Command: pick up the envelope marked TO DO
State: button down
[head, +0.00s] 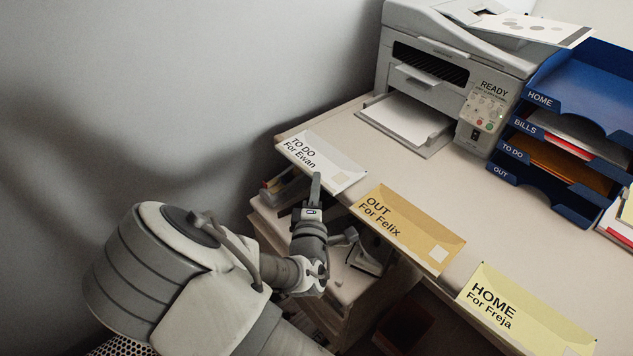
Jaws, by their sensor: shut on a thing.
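The white envelope (335,167) marked TO DO, For Ewan, lies flat at the left end of the desk, at its front edge. My gripper (316,186) is at the front edge of this envelope, with one finger showing over its top. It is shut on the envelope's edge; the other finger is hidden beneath. The envelope looks level, and I cannot tell whether it is clear of the desk top.
An orange envelope (405,222) marked OUT and a yellow one (500,300) marked HOME lie along the front edge to the right. A printer (425,70) and blue letter trays (545,100) stand behind. A cluttered lower shelf (345,285) is below the desk.

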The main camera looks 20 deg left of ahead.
notch_tip(320, 180, up, 2)
jog(key=shift+r+p, duration=0.2)
jog(key=shift+p, duration=0.6)
jog(key=s+d+r+p, duration=0.2)
jog(key=s, duration=0.4)
jog(key=s+d+r+p, duration=0.2)
jog(key=s+r+p, duration=0.1)
jog(key=s, duration=0.4)
jog(key=shift+s+d, duration=0.15)
jog(key=shift+s, duration=0.05)
